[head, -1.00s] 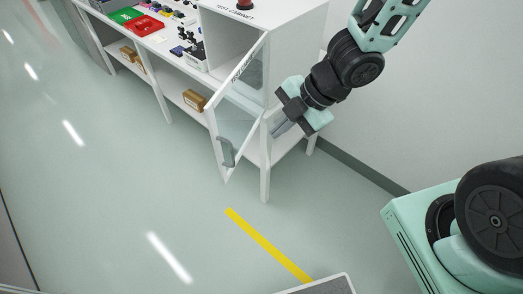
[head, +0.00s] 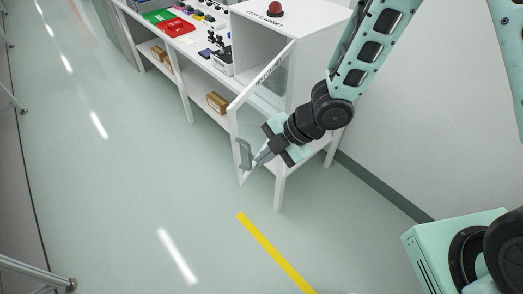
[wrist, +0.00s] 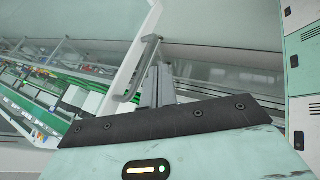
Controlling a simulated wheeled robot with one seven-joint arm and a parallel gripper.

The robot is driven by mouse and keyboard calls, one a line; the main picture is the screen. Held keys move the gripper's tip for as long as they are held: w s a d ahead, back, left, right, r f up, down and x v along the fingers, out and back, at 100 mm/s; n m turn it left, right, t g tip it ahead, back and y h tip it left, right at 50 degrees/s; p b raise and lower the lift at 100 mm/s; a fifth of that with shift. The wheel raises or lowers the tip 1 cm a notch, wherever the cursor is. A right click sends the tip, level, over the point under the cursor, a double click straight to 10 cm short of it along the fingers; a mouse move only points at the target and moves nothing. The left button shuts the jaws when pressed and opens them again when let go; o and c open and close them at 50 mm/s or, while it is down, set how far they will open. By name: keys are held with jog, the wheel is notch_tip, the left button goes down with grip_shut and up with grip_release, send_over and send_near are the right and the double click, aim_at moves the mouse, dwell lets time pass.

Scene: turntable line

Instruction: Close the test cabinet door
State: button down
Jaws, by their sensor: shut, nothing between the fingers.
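The test cabinet (head: 325,22) is a white box on the white bench. Its door (head: 236,128) stands open, a white-framed glass panel jutting out toward the aisle. A grey bar handle (head: 243,153) sits near the door's free edge, low down. My gripper (head: 262,158) is shut and empty, just right of the handle, its fingers pointing toward it and overlapping the lower door in the picture. In the wrist view, the shut fingers (wrist: 160,88) are close beside the handle (wrist: 137,72) and door frame (wrist: 131,62). I cannot tell whether they touch.
A red button (head: 275,8) tops the cabinet. The bench holds a red tray (head: 174,28), a green tray (head: 157,16) and small parts, with cardboard boxes (head: 217,102) on its lower shelf. The wall is close on the right. The floor around the yellow line (head: 272,250) is clear.

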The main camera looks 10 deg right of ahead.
jog(key=shift+w+a, duration=0.4)
